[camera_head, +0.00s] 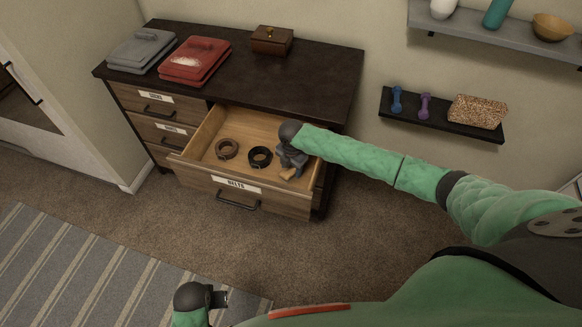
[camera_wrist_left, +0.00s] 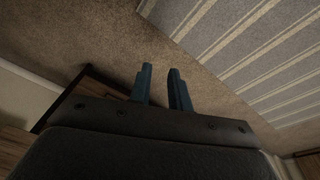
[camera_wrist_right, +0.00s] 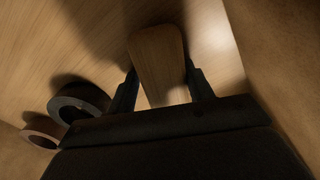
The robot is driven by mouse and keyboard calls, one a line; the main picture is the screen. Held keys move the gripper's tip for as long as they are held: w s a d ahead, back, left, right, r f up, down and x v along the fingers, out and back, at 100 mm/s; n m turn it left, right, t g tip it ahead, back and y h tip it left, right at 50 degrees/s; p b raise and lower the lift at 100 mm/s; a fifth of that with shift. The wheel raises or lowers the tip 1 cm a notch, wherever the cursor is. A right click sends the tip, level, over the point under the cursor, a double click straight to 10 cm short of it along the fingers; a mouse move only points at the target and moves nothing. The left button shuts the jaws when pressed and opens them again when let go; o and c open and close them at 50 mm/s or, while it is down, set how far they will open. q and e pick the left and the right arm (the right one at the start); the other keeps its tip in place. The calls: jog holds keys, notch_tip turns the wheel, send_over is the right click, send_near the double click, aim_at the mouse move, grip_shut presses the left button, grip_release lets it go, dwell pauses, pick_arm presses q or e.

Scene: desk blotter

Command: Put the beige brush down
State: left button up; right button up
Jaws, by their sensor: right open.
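The beige brush (camera_head: 291,174) lies in the open drawer, at its right front part. In the right wrist view the brush (camera_wrist_right: 158,62) shows as a flat wooden piece on the drawer floor, between my right fingers. My right gripper (camera_head: 291,168) is inside the drawer, open around the brush. Its lower part is hidden by the gripper. My left gripper (camera_head: 222,299) is low in front of the dresser, over the floor. In the left wrist view its fingers (camera_wrist_left: 161,84) stand apart with nothing between them.
The open drawer (camera_head: 190,146), labelled BELTS, also holds a brown rolled belt (camera_head: 227,149) and a black rolled belt (camera_head: 260,158). Both lie left of my right gripper. The drawer walls are close around it. Folded clothes and a box (camera_head: 272,40) are on the dresser top.

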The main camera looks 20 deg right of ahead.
pick_arm(q)
jog(key=shift+f, duration=0.25)
pick_arm(e)
jog(key=shift+s+d+f, duration=0.35)
jog(key=shift+s+f, duration=0.05)
jog(key=shift+f, duration=0.25)
jog(key=shift+r, duration=0.3)
jog(key=r, duration=0.4)
jog(key=r+b, duration=0.1)
jog(key=r, duration=0.6)
jog(key=shift+w+a+r+b, duration=0.1)
jog(key=shift+w+r+b, duration=0.2)
jog(key=shift+w+b, duration=0.05)
pick_arm(q)
notch_tip(320, 180, up, 9)
jog(key=shift+s+f, duration=0.2)
jog(key=shift+s, duration=0.1)
pick_arm(e)
jog(key=shift+r, duration=0.7)
